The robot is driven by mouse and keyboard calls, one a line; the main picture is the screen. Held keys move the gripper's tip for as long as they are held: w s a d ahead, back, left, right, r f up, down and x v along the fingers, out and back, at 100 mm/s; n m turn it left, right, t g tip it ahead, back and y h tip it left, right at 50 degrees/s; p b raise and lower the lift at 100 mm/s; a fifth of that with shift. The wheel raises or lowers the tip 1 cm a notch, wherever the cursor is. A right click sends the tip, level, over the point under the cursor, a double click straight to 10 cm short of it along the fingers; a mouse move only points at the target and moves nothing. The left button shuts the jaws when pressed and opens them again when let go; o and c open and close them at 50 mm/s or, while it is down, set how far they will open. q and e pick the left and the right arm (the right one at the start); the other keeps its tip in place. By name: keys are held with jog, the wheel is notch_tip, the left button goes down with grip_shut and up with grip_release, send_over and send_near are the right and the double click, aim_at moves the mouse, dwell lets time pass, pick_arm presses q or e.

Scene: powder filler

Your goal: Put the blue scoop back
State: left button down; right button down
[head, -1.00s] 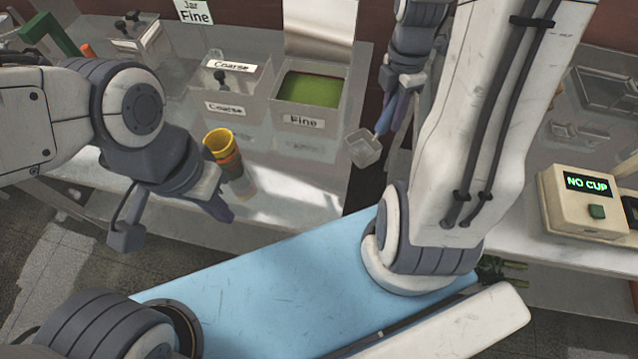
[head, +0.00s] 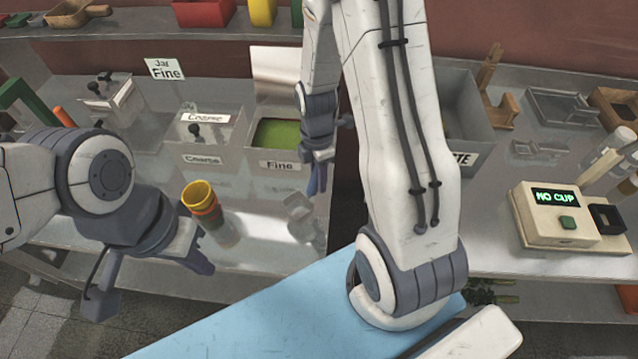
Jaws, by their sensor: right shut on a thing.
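My right gripper (head: 318,160) is shut on the blue scoop (head: 301,212). The scoop hangs from it, with a clear, boxy bowl below and to the left; most of its blue handle is hidden by the fingers. The scoop is in front of the open Fine bin (head: 283,168), which holds green powder.
The lidded Coarse bin (head: 203,148) stands left of the Fine bin. A scale (head: 560,215) reading NO CUP is at the right. A grey waste bin (head: 465,120) is partly hidden by my right arm. A shelf (head: 120,27) runs along the back.

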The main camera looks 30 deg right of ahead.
aim_at(298, 207)
notch_tip(298, 207, down, 4)
jog(key=shift+p, duration=0.6)
jog(key=shift+f, duration=0.2)
jog(key=c, duration=0.6)
grip_release()
